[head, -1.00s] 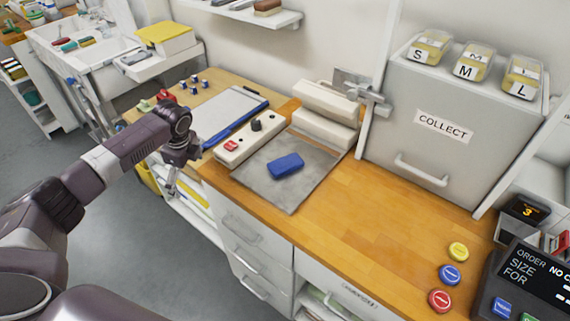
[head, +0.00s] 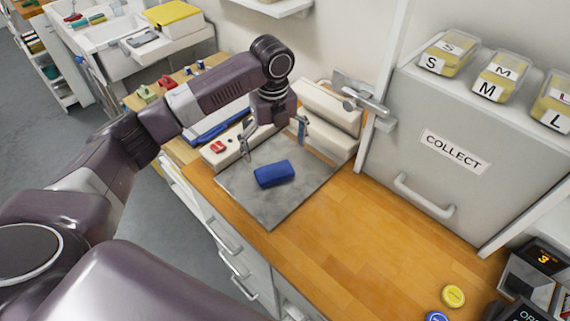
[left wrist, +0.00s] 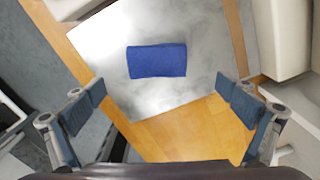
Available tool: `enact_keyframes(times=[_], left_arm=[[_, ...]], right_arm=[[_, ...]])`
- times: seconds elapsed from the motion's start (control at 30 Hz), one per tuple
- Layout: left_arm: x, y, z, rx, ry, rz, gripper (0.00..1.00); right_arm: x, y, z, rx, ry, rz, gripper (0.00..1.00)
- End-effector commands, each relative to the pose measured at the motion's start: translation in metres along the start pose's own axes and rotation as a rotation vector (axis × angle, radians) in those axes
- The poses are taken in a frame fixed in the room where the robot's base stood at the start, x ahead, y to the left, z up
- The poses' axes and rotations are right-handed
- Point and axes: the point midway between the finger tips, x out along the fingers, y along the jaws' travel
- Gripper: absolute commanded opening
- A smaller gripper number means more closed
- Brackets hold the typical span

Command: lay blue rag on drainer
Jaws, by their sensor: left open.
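The blue rag (head: 273,173) is a small folded bundle lying on a grey metal plate (head: 270,212) on the wooden counter. In the left wrist view the rag (left wrist: 157,61) lies on the plate, ahead of the fingers. My left gripper (head: 272,141) is open and empty above the plate, its two fingers apart, just behind the rag in the head view. In the left wrist view the left gripper (left wrist: 163,104) does not touch the rag. A white ledge (head: 193,45) beside the sink at the upper left looks like the drainer. My right gripper is not in view.
A cream press (head: 325,115) stands behind the plate, and a panel with a red switch (head: 217,147) lies to its left. A grey COLLECT cabinet (head: 432,130) stands to the right.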

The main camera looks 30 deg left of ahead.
Motion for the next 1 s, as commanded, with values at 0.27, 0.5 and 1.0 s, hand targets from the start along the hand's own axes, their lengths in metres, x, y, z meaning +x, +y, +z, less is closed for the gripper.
enact_keyframes(times=[0.27, 0.5, 1.0], left_arm=[[0.026, 0.000, 0.000, 0.003, 0.003, 0.004, 0.99], [0.062, 0.000, 0.003, 0.002, 0.003, 0.004, 0.99], [0.077, 0.000, 0.003, 0.003, 0.000, 0.001, 0.85]], right_arm=[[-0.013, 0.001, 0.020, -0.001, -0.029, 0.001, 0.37], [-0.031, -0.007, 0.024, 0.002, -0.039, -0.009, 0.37], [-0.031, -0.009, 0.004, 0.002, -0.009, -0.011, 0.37]])
